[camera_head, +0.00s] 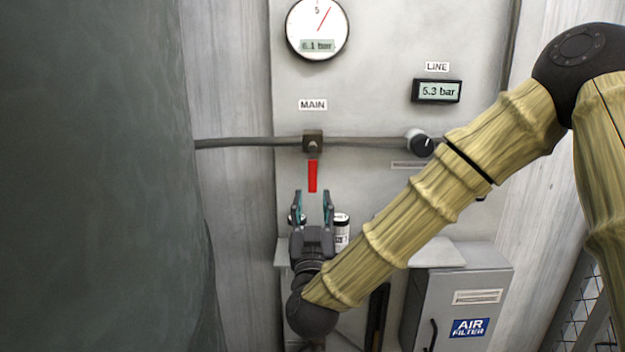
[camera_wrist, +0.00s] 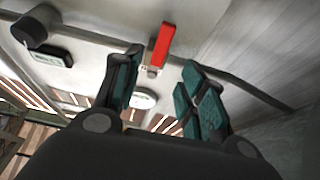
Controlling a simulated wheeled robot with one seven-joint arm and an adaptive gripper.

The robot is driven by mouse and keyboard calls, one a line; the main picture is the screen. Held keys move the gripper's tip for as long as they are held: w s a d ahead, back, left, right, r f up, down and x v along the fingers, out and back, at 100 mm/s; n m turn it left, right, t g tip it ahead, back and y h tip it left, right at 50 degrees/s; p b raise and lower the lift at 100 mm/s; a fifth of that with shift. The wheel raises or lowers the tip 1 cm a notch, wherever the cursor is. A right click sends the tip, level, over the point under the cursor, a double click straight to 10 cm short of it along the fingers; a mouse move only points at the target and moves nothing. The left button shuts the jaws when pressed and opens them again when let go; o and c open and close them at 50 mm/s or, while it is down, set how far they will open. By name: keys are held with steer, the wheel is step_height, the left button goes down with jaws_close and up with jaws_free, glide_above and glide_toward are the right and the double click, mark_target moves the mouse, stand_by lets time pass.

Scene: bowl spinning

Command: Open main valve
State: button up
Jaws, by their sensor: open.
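The main valve has a red handle (camera_head: 312,176) that hangs straight down from a brown valve body (camera_head: 313,143) on the pipe, under the MAIN label (camera_head: 312,104). My gripper (camera_head: 313,197) is open and points up, just below the handle's lower end in the head view. In the wrist view the red handle (camera_wrist: 161,44) shows beyond and between the fingers of my gripper (camera_wrist: 155,72). No contact between fingers and handle shows. The gap in depth between them is hard to tell.
A round gauge (camera_head: 318,28) reads 6.1 bar and the LINE display (camera_head: 437,91) 5.3 bar. A can (camera_head: 341,228) stands behind my gripper. A grey air filter cabinet (camera_head: 460,290) is lower right. A large dark tank (camera_head: 95,180) fills the left.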

mark_target(313, 175)
steer(key=p+x, duration=0.2)
steer(key=x, duration=0.8)
steer(key=shift+w+p, duration=0.3)
jaws_close()
